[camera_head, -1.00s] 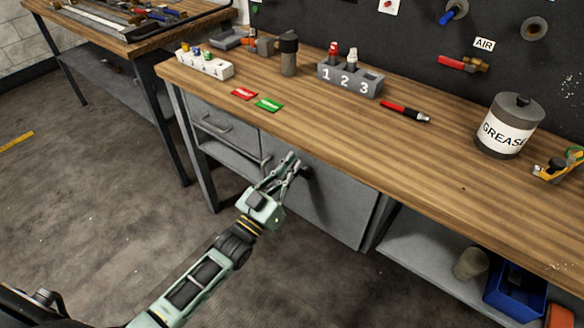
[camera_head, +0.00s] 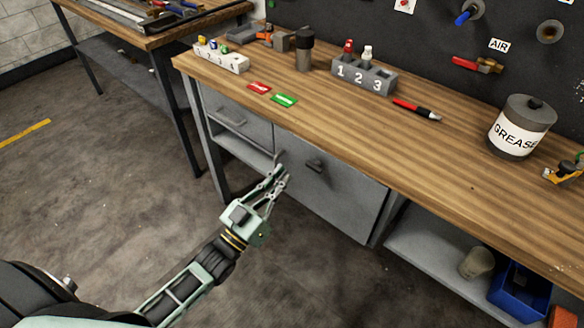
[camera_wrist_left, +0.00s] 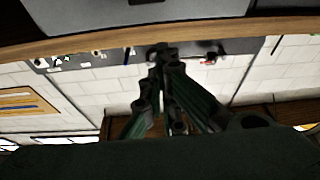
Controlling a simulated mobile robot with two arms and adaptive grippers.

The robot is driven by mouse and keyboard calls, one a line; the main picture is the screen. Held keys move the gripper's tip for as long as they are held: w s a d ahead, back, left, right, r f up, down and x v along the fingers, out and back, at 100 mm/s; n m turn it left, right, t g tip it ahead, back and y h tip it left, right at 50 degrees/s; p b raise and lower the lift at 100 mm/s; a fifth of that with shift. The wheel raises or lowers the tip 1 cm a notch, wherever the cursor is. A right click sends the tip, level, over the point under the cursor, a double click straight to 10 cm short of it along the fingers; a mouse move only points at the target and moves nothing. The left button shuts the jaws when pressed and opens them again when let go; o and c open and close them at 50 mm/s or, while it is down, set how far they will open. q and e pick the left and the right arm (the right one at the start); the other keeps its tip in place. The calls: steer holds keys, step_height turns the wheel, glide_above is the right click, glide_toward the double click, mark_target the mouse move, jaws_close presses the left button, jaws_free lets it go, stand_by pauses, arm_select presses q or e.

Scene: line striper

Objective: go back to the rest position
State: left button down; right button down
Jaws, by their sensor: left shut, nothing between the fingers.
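My left gripper (camera_head: 278,180) is in front of the workbench's grey cabinet, below the level of the wooden top. Its fingers are shut with nothing between them. In the left wrist view the closed fingers (camera_wrist_left: 162,52) come together at the tips, with the bench edge and wall behind. The cabinet door (camera_head: 330,190) with its dark handle (camera_head: 315,165) is just right of the fingertips, and a gap of bare view separates them. My right gripper is not in view.
A blue bin (camera_head: 517,290) sits on the lower shelf. Floor left is clear.

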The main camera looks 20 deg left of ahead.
arm_select(q)
steer(key=s+a+f+g+y, duration=0.1)
steer(key=s+f+g+y, duration=0.15)
steer(key=f, duration=0.85)
steer(key=s+a+f+n+g+y, duration=0.15)
steer(key=s+f+g, duration=0.25)
steer(key=f, duration=0.8)
steer(key=s+a+f+g+y, duration=0.1)
steer(key=s+a+f+g, duration=0.2)
steer(key=f, duration=0.8)
steer(key=s+f+g, duration=0.3)
steer(key=s+f, duration=0.3)
steer(key=s, duration=0.5)
steer(key=s+d+f+g+y, duration=0.1)
steer(key=s+f+g, duration=0.2)
steer(key=s+f, duration=0.4)
steer(key=s+d+f+g+y, duration=0.1)
steer(key=s+f+g, duration=0.3)
steer(key=s, duration=1.1)
step_height(320, 180, down, 3)
steer(key=shift+s+r+p, duration=0.2)
steer(key=shift+s+p, duration=0.05)
steer(key=shift+p, duration=0.15)
steer(key=shift+d+m, duration=0.1)
steer(key=shift+m, duration=0.15)
